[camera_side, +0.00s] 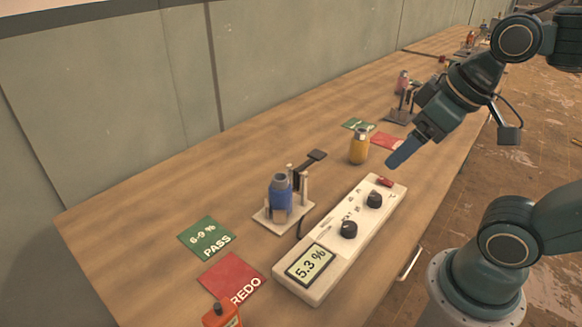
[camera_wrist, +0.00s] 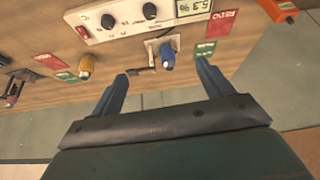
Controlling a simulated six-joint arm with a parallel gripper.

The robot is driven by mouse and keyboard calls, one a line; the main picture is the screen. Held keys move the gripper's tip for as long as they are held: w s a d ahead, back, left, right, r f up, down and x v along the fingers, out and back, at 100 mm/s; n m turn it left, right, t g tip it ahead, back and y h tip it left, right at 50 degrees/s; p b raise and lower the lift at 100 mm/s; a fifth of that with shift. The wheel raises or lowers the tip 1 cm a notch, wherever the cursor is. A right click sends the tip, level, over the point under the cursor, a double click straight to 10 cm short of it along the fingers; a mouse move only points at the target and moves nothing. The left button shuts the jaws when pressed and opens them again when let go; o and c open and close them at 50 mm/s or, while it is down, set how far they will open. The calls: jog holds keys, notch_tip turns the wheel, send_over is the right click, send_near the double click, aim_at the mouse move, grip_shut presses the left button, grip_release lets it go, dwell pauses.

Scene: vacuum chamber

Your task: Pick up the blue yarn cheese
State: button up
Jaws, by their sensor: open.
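The blue yarn cheese (camera_side: 280,192) stands upright on a small white stand (camera_side: 262,214) with posts, on the wooden bench. In the wrist view the blue yarn cheese (camera_wrist: 167,54) shows beyond the fingertips, between the two fingers in the picture. My gripper (camera_side: 400,155) is above the bench, to the right of and apart from the blue yarn cheese in the side view. In the wrist view my gripper (camera_wrist: 162,72) is open, with nothing between its fingers. The side view shows its fingers overlapping.
A white meter (camera_side: 338,240) with two knobs reads 5.3 %, beside the stand. A yellow yarn cheese (camera_side: 359,147) stands behind it. A green PASS card (camera_side: 205,238) and red REDO card (camera_side: 232,277) lie left. An orange object (camera_side: 222,314) is at the front. A wall backs the bench.

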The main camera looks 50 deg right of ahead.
jog(key=w+n+g+y, duration=0.25)
jog(key=w+n, duration=0.55)
jog(key=w, duration=0.6)
jog(key=w+d+f+n+g, duration=0.2)
jog(key=w+f+n, duration=0.25)
jog(key=w, duration=0.25)
jog(key=n+y, duration=0.2)
jog(key=n, duration=0.2)
send_near(281, 190)
jog(key=d, duration=0.1)
jog(key=w+d+r, duration=0.1)
jog(key=d+r, duration=0.1)
jog(key=shift+w+m+g, duration=0.25)
jog(key=shift+f, duration=0.1)
jog(key=shift+x, duration=4.25)
jog(key=shift+a+f, duration=0.1)
jog(key=shift+f, duration=0.05)
jog(key=shift+x, duration=2.4)
